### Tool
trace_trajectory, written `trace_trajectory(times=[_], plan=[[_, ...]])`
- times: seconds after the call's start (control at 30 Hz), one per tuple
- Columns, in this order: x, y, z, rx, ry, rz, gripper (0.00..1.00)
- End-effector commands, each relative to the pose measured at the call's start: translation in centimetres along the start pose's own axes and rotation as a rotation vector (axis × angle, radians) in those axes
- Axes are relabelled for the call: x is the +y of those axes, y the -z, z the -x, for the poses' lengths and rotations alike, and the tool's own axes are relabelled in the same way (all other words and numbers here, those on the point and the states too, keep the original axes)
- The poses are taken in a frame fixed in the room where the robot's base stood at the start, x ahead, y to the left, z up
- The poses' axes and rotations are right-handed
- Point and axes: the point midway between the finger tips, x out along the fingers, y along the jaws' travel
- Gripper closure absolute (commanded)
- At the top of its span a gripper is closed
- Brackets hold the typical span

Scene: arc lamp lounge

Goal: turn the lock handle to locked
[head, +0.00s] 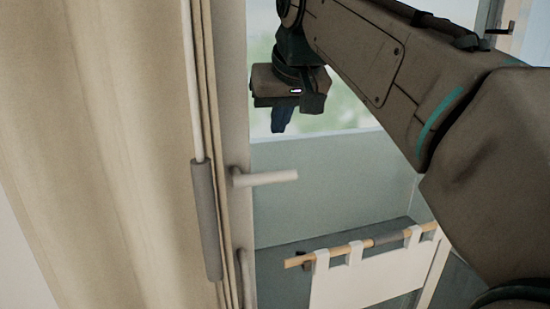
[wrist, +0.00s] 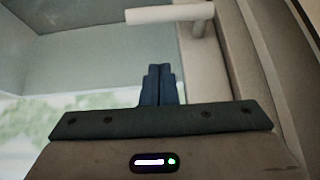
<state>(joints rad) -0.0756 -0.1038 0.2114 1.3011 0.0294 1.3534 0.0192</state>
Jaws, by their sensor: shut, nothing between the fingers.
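The lock handle (head: 268,179) is a pale lever on the narrow door frame in the head view. Its bar lies roughly level and points right from its pivot. It also shows at the top of the wrist view (wrist: 170,13). My gripper (head: 278,127) is above the lever in the head view, fingers pointing down, apart from it. In the wrist view my gripper's dark blue fingers (wrist: 158,72) are closed together with nothing between them, and their tips point towards the lever. No lock markings can be made out.
A beige curtain (head: 105,150) hangs at the left, with a white rod ending in a grey grip (head: 206,220) beside the frame. A second, vertical pull (head: 246,277) is below the lever. A wooden rail (head: 345,252) with a white cloth (head: 365,287) is at lower right.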

Motion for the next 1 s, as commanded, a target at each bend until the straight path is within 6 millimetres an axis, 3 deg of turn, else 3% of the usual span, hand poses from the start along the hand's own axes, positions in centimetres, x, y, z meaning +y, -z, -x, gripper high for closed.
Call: trace_trajectory(times=[0.23, 0.53, 1.0], plan=[[0.0, -0.1, -5.3, -0.003, 0.0, -0.001, 1.0], [0.0, -2.4, -7.3, -0.001, -0.001, -0.001, 1.0], [0.0, -2.8, -7.7, 0.001, 0.0, -0.001, 1.0]])
